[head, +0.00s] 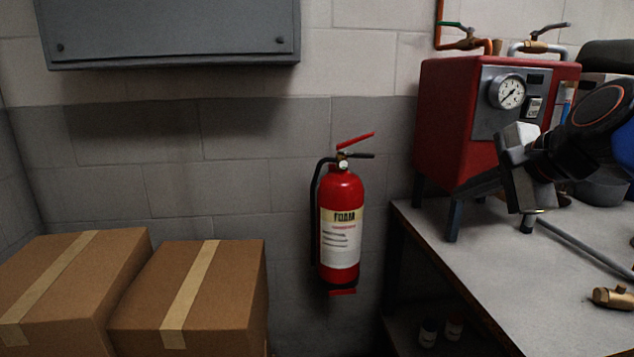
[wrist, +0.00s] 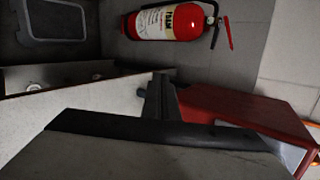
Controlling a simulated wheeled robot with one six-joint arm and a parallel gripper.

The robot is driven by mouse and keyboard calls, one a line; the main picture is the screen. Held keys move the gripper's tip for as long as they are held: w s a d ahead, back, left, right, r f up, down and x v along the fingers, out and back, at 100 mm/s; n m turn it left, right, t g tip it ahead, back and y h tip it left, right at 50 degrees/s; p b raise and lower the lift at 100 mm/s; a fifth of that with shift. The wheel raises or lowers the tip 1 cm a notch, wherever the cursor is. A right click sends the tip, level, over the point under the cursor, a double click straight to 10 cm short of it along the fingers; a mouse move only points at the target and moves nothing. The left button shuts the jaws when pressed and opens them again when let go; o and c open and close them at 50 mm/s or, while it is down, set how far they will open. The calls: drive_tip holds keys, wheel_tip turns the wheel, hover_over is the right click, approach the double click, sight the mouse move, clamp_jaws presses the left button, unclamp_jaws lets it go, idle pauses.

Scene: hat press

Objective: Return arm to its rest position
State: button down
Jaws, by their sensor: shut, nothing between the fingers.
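My gripper (head: 462,192) is in the head view at the right, in front of the red machine and over the workbench (head: 452,262). It points left, and its fingers are shut with nothing between them. My dark arm comes in from the right edge. In the wrist view my gripper (wrist: 160,97) shows as dark fingers close together at the middle, beside the red machine (wrist: 240,108). The red machine (head: 443,118) has a round gauge and stands on dark legs on the workbench. The gripper hides part of its lower front.
A red fire extinguisher (head: 340,225) hangs on the block wall left of the bench. Two cardboard boxes (head: 235,300) stand at lower left. A grey cabinet (head: 170,35) is on the wall above. A metal rod (head: 585,246) and a brass fitting (head: 612,298) are at the bench's right.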

drive_tip(key=s+f+n+g+h, duration=0.1)
drive_tip(key=s+f+n, duration=0.4)
drive_tip(key=f, duration=0.3)
drive_tip(key=s+f+n+g+h, duration=0.1)
drive_tip(key=s+f+n+g, duration=0.1)
drive_tip(key=s+f+n, duration=0.3)
drive_tip(key=s+d+f+n+g+h, duration=0.1)
drive_tip(key=s+f+n, duration=0.5)
drive_tip(key=f, duration=0.7)
drive_tip(key=shift+f+n+g, duration=0.2)
drive_tip(key=shift+n+g, duration=0.1)
drive_tip(key=shift+g, duration=0.3)
drive_tip(key=shift+s, duration=0.1)
